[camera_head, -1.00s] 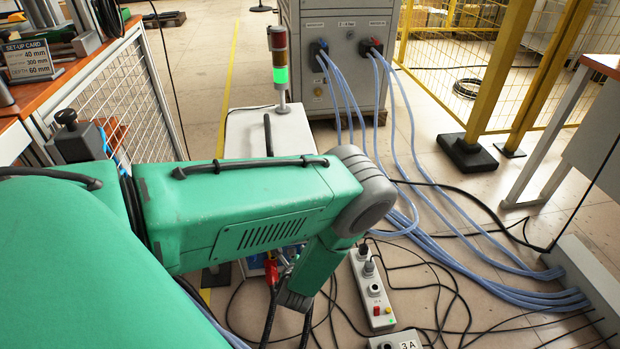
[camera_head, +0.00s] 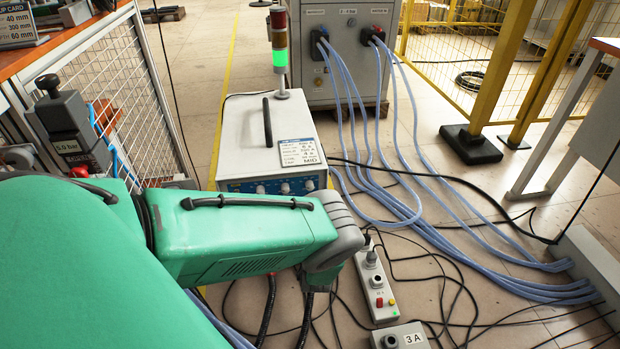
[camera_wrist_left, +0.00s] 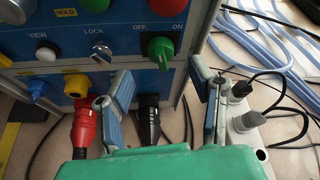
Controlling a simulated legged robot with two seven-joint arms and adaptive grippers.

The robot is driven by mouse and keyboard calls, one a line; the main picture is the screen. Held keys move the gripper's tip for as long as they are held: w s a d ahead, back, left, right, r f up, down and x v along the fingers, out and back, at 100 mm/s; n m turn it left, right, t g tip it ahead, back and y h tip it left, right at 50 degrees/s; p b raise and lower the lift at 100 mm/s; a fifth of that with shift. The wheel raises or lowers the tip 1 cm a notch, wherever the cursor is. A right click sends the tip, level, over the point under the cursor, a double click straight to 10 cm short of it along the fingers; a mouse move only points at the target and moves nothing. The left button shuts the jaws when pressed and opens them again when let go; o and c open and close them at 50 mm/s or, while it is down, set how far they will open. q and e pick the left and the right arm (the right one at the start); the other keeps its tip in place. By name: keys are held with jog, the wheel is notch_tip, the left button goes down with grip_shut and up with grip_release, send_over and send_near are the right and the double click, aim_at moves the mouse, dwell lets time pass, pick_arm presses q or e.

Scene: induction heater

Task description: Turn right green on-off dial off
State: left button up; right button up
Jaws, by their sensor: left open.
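The green on-off dial (camera_wrist_left: 160,50) is at the right of the blue panel in the left wrist view. OFF is printed at its upper left and ON at its upper right; I cannot tell clearly which its handle points to. My left gripper (camera_wrist_left: 161,74) is open and empty, its two fingers apart below and either side of the dial, without visible contact. In the head view the heater box (camera_head: 265,138) stands beyond my green left arm, which hides the dial and the left gripper. My right gripper is in neither view.
A red plug (camera_wrist_left: 84,124) and a black plug (camera_wrist_left: 149,118) sit in the lower panel near the fingers. A power strip (camera_head: 376,287) and loose cables lie right of the box.

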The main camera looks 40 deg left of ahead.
pick_arm(q)
jog(key=b+x, duration=0.1)
jog(key=x, duration=0.3)
jog(key=shift+w+a+f, duration=0.1)
jog(key=shift+w, duration=0.15)
jog(key=shift+a, duration=0.15)
grip_shut()
jog(key=shift+s+f+n+t+h, duration=0.1)
jog(key=shift+n+t+h, duration=0.25)
jog(key=shift+n+t, duration=0.55)
jog(key=shift+s+f+n+t+h, duration=0.1)
jog(key=shift+n+t+h, duration=0.35)
jog(key=shift+n, duration=0.75)
jog(key=c, duration=1.1)
grip_release()
